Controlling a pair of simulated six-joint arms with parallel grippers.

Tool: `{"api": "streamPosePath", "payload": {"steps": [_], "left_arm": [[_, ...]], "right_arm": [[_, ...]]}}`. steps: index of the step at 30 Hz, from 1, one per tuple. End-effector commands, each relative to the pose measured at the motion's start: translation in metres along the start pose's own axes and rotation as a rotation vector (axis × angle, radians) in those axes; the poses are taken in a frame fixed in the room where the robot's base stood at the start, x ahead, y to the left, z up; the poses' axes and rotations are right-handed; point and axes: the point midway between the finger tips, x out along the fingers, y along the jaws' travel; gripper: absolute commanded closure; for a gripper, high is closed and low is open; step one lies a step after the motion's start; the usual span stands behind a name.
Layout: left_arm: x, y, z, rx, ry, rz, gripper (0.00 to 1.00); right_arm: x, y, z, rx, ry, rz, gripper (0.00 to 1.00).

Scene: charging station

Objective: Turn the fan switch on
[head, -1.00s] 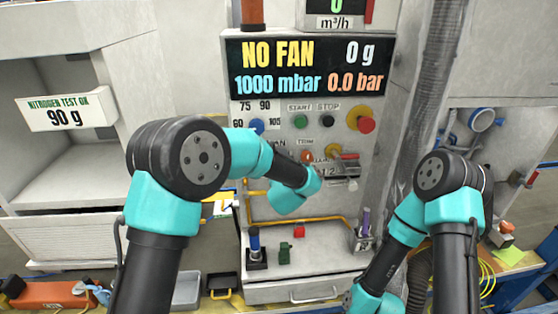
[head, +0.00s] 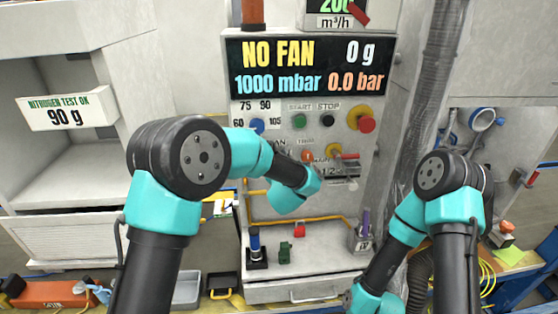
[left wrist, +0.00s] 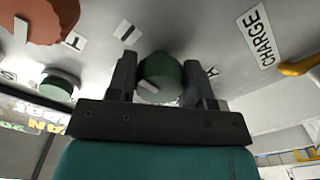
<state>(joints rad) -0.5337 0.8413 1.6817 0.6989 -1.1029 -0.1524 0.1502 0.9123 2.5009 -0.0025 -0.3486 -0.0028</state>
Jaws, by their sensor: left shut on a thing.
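My left gripper (left wrist: 160,80) has its two fingers on either side of a round green knob (left wrist: 161,70) on the grey panel, and is shut on it. A letter of the panel label shows beside the right finger. In the head view my left wrist covers the knob and the fingers, below and beside the partly hidden FAN label (head: 276,143). The black display (head: 305,67) reads NO FAN, 0 g, 1000 mbar and 0.0 bar. My right arm hangs low at the right, with its gripper out of view.
A corrugated hose (head: 433,75) runs down between the panel and the right side. A shelf below holds small parts.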

Motion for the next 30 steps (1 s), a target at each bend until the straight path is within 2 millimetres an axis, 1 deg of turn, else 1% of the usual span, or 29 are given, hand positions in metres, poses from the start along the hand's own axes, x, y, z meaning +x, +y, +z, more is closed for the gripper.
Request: {"api": "streamPosePath", "payload": {"steps": [11, 12, 19, 26, 30], "left_arm": [[-0.0001, -0.0003, 0.0002, 0.007, 0.0, -0.001, 0.77], [-0.0001, -0.0003, 0.0002, 0.007, 0.0, 0.0, 0.5], [-0.0001, -0.0002, 0.0001, 0.006, 0.0, 0.0, 0.29], [-0.0003, 0.0, 0.0001, 0.005, 0.0, 0.0, 0.29], [-0.0051, 0.0004, 0.0002, 0.005, -0.001, 0.0, 0.29]], "right_arm": [[0.0, 0.0, 0.0, 0.0, 0.0, 0.0, 1.0], [0.0, 0.0, 0.0, 0.0, 0.0, 0.0, 1.0], [0.0, 0.0, 0.0, 0.0, 0.0, 0.0, 1.0], [0.0, 0.0, 0.0, 0.0, 0.0, 0.0, 1.0], [0.0, 0.0, 0.0, 0.0, 0.0, 0.0, 1.0]]}}
